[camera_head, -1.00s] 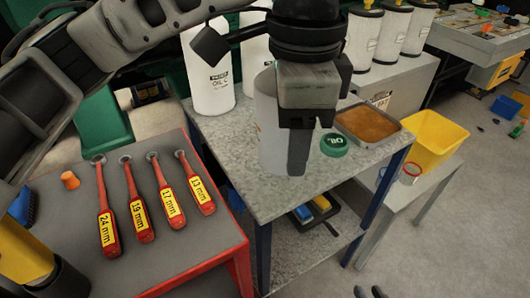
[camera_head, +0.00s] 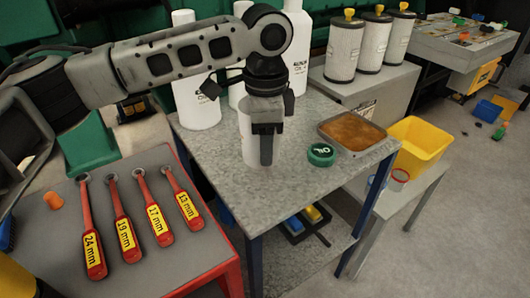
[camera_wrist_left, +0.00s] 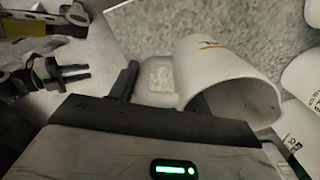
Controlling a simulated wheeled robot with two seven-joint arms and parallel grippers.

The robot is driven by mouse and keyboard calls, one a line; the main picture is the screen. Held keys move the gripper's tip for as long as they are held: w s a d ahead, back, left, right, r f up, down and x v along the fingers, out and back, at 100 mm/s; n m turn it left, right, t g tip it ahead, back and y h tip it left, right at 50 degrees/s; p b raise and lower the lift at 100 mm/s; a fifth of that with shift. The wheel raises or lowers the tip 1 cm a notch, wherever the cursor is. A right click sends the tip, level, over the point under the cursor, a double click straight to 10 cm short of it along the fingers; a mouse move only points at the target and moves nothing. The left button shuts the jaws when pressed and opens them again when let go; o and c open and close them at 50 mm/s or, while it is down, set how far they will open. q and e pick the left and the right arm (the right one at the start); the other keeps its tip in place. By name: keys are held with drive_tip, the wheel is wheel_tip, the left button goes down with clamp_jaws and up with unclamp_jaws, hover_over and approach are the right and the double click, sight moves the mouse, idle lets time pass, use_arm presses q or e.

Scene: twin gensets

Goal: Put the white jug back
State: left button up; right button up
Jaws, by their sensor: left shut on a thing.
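The white jug (camera_head: 246,140) is upright at the grey metal table, partly hidden by my left gripper (camera_head: 266,150). The left gripper is shut on the jug. In the left wrist view the jug (camera_wrist_left: 212,68) shows its open mouth towards the camera, with a pale handle-like part (camera_wrist_left: 157,80) between the dark fingers (camera_wrist_left: 160,95). One finger's tip is hidden at the jug's mouth. I cannot tell whether the jug's base touches the table.
Tall white oil bottles (camera_head: 196,95) stand behind the jug. A green lid (camera_head: 320,154) and a tray of brown liquid (camera_head: 352,132) are to its right. Several labelled red wrenches (camera_head: 122,220) lie on the left bench. A yellow bin (camera_head: 418,145) stands farther right. The front tabletop is clear.

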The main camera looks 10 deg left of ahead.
use_arm(q)
wheel_tip(320, 180, down, 3)
drive_tip(key=shift+w+a+r, duration=0.1)
drive_tip(key=shift+r, duration=0.1)
drive_tip(key=shift+f, duration=0.25)
drive_tip(key=shift+f, duration=0.1)
drive_tip(key=o, duration=1.4)
drive_tip(key=shift+f, duration=0.1)
drive_tip(key=shift+c, duration=0.2)
drive_tip(key=shift+r, duration=0.3)
wheel_tip(320, 180, up, 12)
drive_tip(key=shift+f+p, duration=0.1)
drive_tip(key=shift+p, duration=0.3)
